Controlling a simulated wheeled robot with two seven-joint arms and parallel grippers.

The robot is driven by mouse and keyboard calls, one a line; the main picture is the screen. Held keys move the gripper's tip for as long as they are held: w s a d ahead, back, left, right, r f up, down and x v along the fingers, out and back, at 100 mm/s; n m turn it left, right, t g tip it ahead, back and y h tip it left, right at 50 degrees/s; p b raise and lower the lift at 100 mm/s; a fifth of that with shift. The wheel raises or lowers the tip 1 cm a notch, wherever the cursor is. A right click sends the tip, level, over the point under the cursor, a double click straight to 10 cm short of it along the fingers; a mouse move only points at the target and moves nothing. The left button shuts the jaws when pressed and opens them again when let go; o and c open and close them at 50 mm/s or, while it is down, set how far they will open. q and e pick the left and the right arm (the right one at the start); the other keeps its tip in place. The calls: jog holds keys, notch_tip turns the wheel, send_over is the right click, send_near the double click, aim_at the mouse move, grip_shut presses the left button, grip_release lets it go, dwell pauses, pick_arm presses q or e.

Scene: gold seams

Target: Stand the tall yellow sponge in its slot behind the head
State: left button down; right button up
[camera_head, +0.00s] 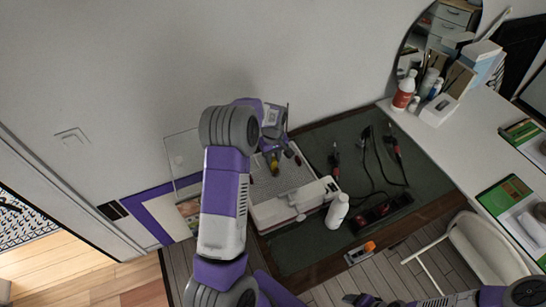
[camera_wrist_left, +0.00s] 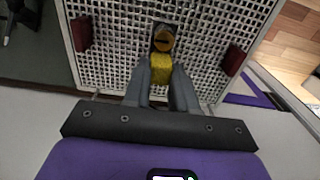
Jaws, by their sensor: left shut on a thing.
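My left gripper (camera_wrist_left: 162,80) is shut on the yellow sponge (camera_wrist_left: 158,69), over a white grid bed (camera_wrist_left: 112,56). Just beyond the sponge is a rounded yellow-orange piece (camera_wrist_left: 163,40) with a dark middle; I cannot tell whether it is joined to the sponge. In the head view my left gripper (camera_head: 271,148) is above the far part of the bed (camera_head: 287,180) of a white machine (camera_head: 268,212), and my arm hides part of it. No slot can be made out. My right gripper (camera_head: 360,298) is barely visible at the bottom edge.
Dark red blocks (camera_wrist_left: 81,33) (camera_wrist_left: 233,59) flank the bed. A clear panel (camera_head: 184,153) stands left of the machine. A white bottle (camera_head: 337,211) is at its right. Cables and tools (camera_head: 372,160) lie on the green mat (camera_head: 425,181).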

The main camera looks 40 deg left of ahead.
pick_arm(q)
jog(key=shift+f+b, duration=0.95)
jog(key=shift+f, duration=0.4)
dwell(0.4)
jog(key=c, duration=0.8)
grip_release()
jog(key=shift+r, duration=0.15)
jog(key=shift+r+p, duration=2.45)
jog(key=shift+r, duration=1)
